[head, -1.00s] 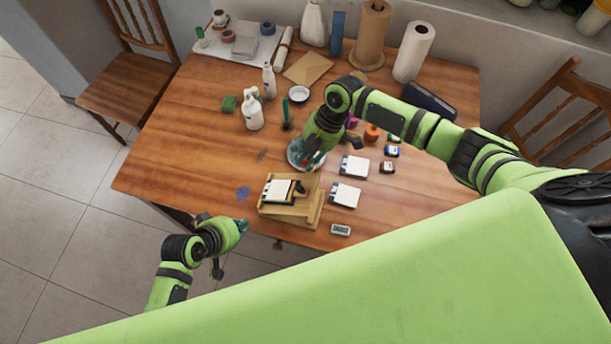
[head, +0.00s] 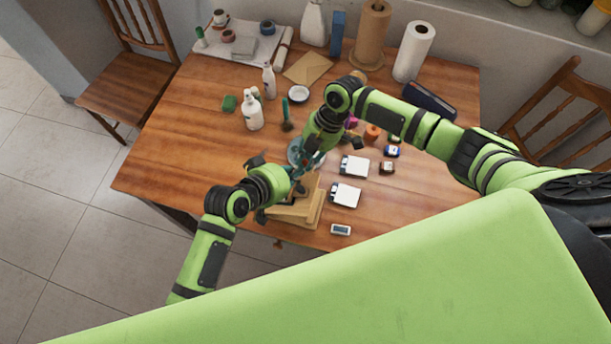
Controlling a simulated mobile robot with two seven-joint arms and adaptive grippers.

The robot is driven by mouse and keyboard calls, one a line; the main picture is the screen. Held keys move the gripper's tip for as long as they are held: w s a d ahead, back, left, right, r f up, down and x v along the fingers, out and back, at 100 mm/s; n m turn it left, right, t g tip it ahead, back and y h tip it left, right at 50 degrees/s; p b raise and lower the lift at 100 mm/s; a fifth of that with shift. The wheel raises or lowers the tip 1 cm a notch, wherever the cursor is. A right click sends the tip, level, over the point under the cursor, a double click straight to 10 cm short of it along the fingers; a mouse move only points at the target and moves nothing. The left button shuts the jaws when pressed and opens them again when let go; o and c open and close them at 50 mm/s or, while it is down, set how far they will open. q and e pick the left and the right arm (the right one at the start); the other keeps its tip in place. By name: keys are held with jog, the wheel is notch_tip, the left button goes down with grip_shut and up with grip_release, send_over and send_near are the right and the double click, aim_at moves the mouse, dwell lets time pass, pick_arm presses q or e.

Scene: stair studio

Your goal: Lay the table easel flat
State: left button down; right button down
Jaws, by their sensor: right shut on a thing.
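The wooden table easel (head: 290,217) sits near the table's front edge, seen from above. The fingertips of the two grippers are close together.
Two white pads (head: 354,166) (head: 345,194) and a small device (head: 340,230) lie right of the easel. Small jars (head: 387,168) stand beyond. The left of the table is mostly clear.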

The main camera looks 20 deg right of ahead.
aim_at(314, 180)
pick_arm(q)
jog(key=shift+s+d+f, duration=0.1)
jog(key=shift+d+f, duration=0.3)
jog(key=shift+f, duration=0.3)
jog(key=shift+s+d+f, duration=0.15)
jog(key=shift+d+f, duration=0.2)
jog(key=shift+f, duration=0.3)
jog(key=shift+s+d+f, duration=0.1)
jog(key=shift+d+f, duration=0.3)
jog(key=shift+f, duration=0.3)
jog(key=shift+s+d+f, duration=0.1)
jog(key=shift+f, duration=0.1)
jog(key=shift+s+d+f, duration=0.25)
jog(key=shift+f, duration=0.25)
pick_arm(e)
jog(key=shift+a, duration=0.1)
jog(key=shift+a+r, duration=0.1)
jog(key=shift+r, duration=0.05)
pick_arm(q)
jog(key=shift+d+f, duration=0.1)
pick_arm(e)
jog(key=c, duration=1.2)
grip_release()
jog(key=shift+w, duration=0.1)
jog(key=shift+o, duration=0.2)
